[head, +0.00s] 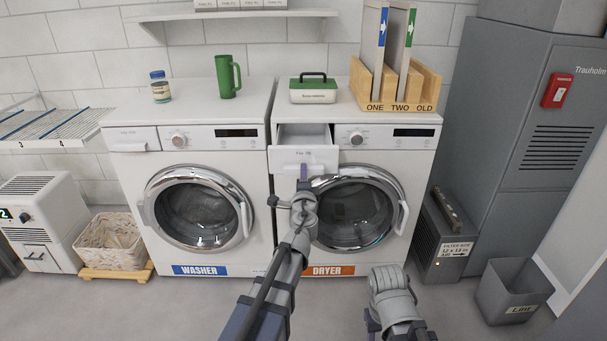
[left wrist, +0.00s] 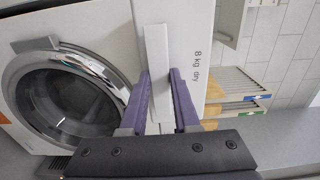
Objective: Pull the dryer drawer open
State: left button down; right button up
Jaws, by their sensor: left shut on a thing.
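The dryer (head: 350,255) is the right-hand white machine, with an orange DRYER label. Its drawer (head: 303,158) at the top left stands pulled out, with its inside showing from above. My left gripper (head: 303,178) is at the drawer front. In the left wrist view its two purple fingers (left wrist: 162,105) are closed on the white drawer handle (left wrist: 157,55), one on each side. The drawer front (left wrist: 195,45) there reads "8 kg dry". My right arm shows low in the head view, but its fingertips cannot be seen.
The dryer's round door (head: 355,215) is shut below the drawer. The washer (head: 195,255) stands at left. A green box (head: 313,93) and a wooden rack (head: 425,90) are on the dryer top. A grey bin (head: 512,290) stands on the floor at right.

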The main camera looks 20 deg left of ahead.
pick_arm(q)
jog(key=c, duration=0.7)
grip_release()
jog(key=shift+w+f, duration=0.1)
jog(key=shift+f, duration=0.05)
jog(key=v, duration=0.7)
jog(key=shift+s+d, duration=0.15)
jog(key=shift+s, duration=0.25)
